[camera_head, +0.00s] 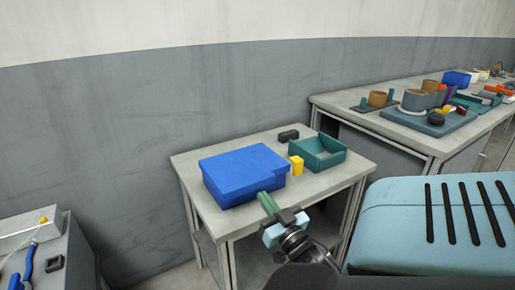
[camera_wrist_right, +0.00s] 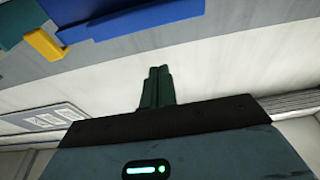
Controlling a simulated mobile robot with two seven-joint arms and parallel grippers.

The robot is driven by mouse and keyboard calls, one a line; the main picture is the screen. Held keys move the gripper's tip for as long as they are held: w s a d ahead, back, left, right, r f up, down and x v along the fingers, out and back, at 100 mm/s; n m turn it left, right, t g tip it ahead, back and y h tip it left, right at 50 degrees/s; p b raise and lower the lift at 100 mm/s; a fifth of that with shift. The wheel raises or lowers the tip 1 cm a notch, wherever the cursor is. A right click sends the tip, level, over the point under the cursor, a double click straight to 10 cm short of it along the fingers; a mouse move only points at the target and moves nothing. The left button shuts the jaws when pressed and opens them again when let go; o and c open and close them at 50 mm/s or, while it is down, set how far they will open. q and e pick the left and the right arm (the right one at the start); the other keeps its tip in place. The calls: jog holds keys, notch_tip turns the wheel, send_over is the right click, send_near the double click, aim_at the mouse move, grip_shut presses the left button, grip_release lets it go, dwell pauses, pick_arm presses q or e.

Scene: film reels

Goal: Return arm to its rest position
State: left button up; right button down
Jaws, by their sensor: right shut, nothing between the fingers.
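My right gripper (camera_head: 267,203) is in front of the near edge of the small table, beside the blue box in the head view. Its green fingers are together, with nothing between them. They also show closed in the right wrist view (camera_wrist_right: 158,75), pointing up the picture. My left gripper is in neither view.
The small table (camera_head: 320,184) holds the blue box (camera_head: 243,173), a yellow block (camera_head: 296,165), a green tray (camera_head: 318,153) and a dark cylinder (camera_head: 288,135). A longer, cluttered bench (camera_head: 390,123) stands at the right. A grey unit with blue-handled tools (camera_head: 27,262) is lower left.

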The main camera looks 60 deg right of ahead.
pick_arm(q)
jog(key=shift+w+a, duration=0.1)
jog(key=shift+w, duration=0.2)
pick_arm(e)
jog(key=shift+v, duration=0.8)
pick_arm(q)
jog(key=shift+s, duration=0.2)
pick_arm(e)
jog(key=shift+f, duration=0.1)
